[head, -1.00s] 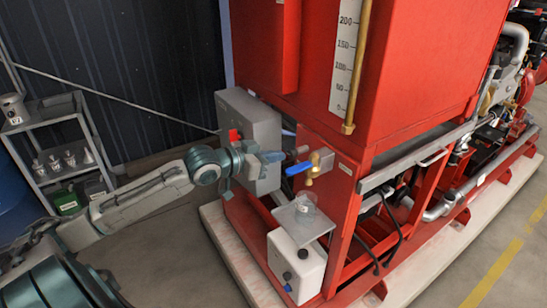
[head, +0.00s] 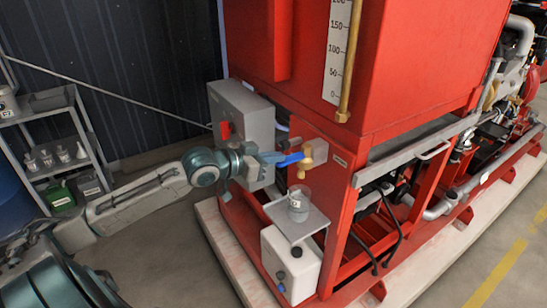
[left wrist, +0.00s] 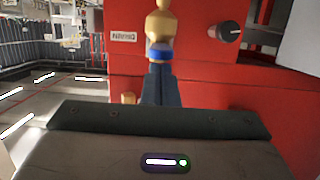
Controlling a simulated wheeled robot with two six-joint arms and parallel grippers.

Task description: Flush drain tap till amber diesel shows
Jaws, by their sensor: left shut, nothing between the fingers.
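The brass drain tap (head: 308,157) sticks out of the red panel below the tank. Its blue lever (head: 289,160) points left; the lever end also shows in the left wrist view (left wrist: 159,52), with the brass tap (left wrist: 160,22) above it. My left gripper (head: 272,158) is shut and empty, its fingertips at the lever's free end, seemingly touching it. The shut fingers (left wrist: 160,85) point at the lever in the wrist view. A clear jar (head: 298,204) stands below the tap on a small metal shelf (head: 310,224). I cannot tell the colour of any liquid. My right gripper is out of view.
A grey box (head: 240,118) with a red switch is beside my left gripper. A white canister (head: 291,264) stands under the shelf. A black knob (left wrist: 229,31) is on the red panel.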

